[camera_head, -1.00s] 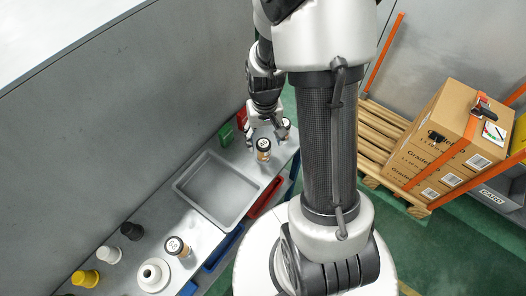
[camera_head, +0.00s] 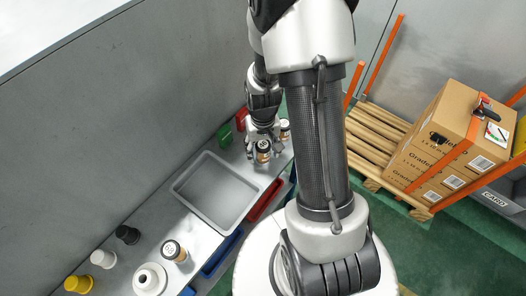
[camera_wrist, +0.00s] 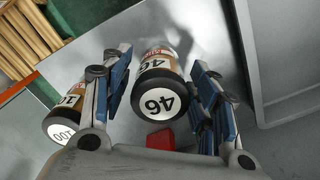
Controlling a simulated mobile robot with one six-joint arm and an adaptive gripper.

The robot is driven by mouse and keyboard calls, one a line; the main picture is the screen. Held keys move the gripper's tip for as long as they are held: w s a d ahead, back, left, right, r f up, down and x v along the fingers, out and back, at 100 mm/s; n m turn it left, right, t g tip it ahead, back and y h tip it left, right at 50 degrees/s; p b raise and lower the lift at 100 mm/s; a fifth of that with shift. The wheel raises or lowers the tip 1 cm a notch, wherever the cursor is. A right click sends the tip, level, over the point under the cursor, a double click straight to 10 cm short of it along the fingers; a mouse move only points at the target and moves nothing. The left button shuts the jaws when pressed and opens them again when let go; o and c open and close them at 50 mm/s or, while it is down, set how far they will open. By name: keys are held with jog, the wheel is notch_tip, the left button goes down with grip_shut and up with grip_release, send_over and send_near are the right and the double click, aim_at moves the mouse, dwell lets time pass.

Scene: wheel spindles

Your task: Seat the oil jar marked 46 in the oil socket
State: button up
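The jar marked 46 (camera_wrist: 160,85) has a black lid with a white label and stands between the two fingers of my gripper (camera_wrist: 163,92) in the wrist view. The fingers are apart, with a narrow gap showing on each side of the jar. In the head view the jar (camera_head: 263,149) stands on the bench, with my gripper (camera_head: 262,137) over it. A white ring-shaped piece with a central hole (camera_head: 149,279) stands at the near end of the bench. I cannot tell whether it is the oil socket.
A jar marked 100 (camera_wrist: 62,123) stands just outside the left finger. Another jar (camera_head: 174,251) stands by the white ring. A grey tray (camera_head: 181,188) lies between. Black (camera_head: 128,235), white (camera_head: 103,259) and yellow (camera_head: 79,284) pieces line the wall side. Green (camera_head: 225,135) and red bins stand behind.

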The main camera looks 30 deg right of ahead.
jog(key=c, duration=0.9)
